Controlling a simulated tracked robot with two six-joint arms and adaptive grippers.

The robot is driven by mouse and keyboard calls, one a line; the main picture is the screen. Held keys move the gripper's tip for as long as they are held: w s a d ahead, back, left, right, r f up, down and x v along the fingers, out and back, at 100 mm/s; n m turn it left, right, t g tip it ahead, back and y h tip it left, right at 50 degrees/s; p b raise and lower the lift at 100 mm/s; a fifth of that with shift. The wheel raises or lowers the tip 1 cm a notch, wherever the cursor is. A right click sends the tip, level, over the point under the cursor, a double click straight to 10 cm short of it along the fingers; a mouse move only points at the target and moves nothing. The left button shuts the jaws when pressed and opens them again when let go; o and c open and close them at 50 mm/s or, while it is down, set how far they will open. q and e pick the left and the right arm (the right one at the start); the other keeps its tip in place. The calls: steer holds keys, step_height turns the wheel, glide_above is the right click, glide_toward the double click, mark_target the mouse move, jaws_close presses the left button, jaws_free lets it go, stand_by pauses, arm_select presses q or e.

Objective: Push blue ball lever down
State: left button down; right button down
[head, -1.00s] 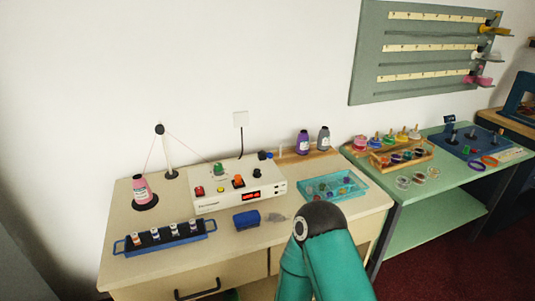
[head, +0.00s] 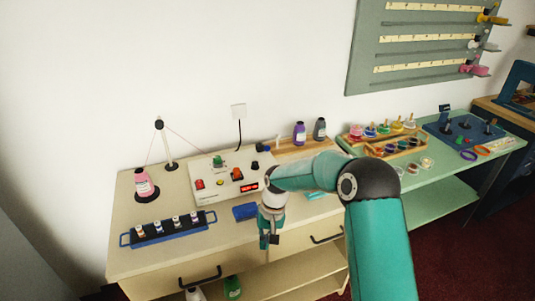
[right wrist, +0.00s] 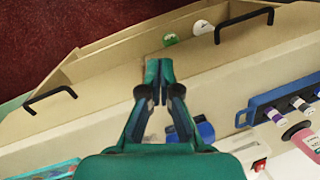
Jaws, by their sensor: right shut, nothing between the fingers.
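The white control box (head: 228,181) stands on the beige counter, with a red button, a yellow button, a green part, an orange switch and a red display. A small dark-blue ball (head: 266,147) shows at its back right corner; its lever shaft is too small to make out. My right gripper (head: 268,242) hangs shut and empty at the counter's front edge, in front of the box and apart from it. In the right wrist view its fingertips (right wrist: 160,72) are together, and a corner of the control box (right wrist: 258,160) shows at lower right. My left gripper is not in view.
A blue block (head: 245,211) lies between the box and my right gripper. A blue rack with vials (head: 168,232) stands front left, a pink thread cone (head: 144,183) behind it. My right arm hides most of the teal tray (head: 315,195). Purple and grey bottles stand behind.

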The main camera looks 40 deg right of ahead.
steer(key=s+d+r+m+p, duration=0.1)
steer(key=d+r, duration=0.4)
steer(key=r, duration=0.4)
steer(key=s+d+r+m+h+p, duration=0.1)
steer(key=d+r+m, duration=0.1)
steer(key=d+r, duration=0.4)
step_height(320, 180, up, 4)
steer(key=shift+d+r+g, duration=0.2)
steer(key=shift+r+g, duration=0.05)
steer(key=shift+g, duration=0.15)
steer(key=shift+m, duration=0.3)
